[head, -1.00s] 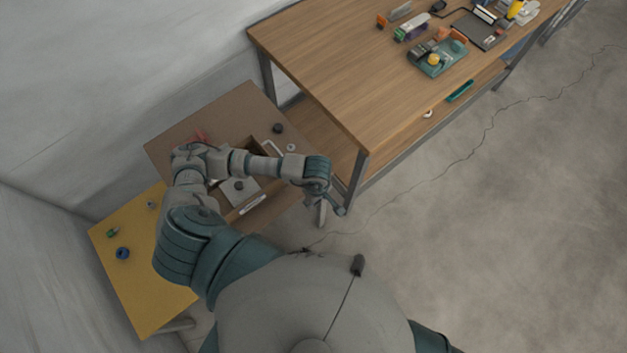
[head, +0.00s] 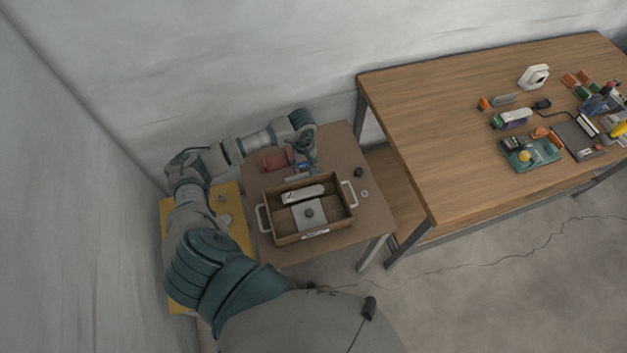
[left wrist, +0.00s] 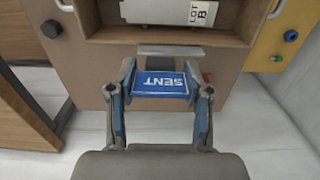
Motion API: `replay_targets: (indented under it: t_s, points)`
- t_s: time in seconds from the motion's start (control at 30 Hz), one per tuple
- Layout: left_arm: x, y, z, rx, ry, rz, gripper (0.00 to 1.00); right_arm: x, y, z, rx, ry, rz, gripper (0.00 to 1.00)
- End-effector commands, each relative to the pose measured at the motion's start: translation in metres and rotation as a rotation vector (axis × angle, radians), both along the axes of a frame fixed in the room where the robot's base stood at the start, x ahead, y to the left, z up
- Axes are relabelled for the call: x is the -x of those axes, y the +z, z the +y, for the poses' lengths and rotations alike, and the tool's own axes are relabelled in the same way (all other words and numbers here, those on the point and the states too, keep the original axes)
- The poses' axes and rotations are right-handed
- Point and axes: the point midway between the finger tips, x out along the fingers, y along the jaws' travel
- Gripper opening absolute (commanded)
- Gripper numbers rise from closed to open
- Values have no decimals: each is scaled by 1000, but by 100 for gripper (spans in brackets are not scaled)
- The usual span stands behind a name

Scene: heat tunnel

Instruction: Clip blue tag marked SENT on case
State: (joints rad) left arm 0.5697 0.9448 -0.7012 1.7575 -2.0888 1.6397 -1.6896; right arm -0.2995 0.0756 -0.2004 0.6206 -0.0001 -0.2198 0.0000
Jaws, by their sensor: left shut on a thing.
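My left gripper (head: 303,162) is shut on the blue tag (left wrist: 160,84), whose white letters read SENT, upside down in the left wrist view. The tag is level between both fingertips and also shows small in the head view (head: 299,169). The case (head: 284,239) is an open brown box with two pale side handles on a small brown table. The gripper and tag are just behind its far wall. In the left wrist view a grey strip (left wrist: 170,50) lies between the tag and the case wall (left wrist: 112,36). Whether tag and case touch cannot be told. My right gripper is out of view.
The case holds a white item marked LOT B (left wrist: 188,12) and a grey block with a dark knob (head: 309,214). A red object (head: 277,160) lies behind the case. A yellow table (head: 238,232) is at left; a cluttered wooden bench (head: 430,140) stands at right.

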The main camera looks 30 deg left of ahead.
Motion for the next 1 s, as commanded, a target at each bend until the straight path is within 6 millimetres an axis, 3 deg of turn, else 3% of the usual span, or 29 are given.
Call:
replay_targets:
  t_s: [0.2, 0.73, 1.0]
  points:
    - [-5, 8, 15, 7, -10, -4, 36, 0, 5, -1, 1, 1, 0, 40]
    - [-4, 6, 19, 9, -9, -5, 36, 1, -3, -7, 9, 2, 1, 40]
    - [-4, -20, 18, 9, -9, -3, 36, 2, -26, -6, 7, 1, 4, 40]
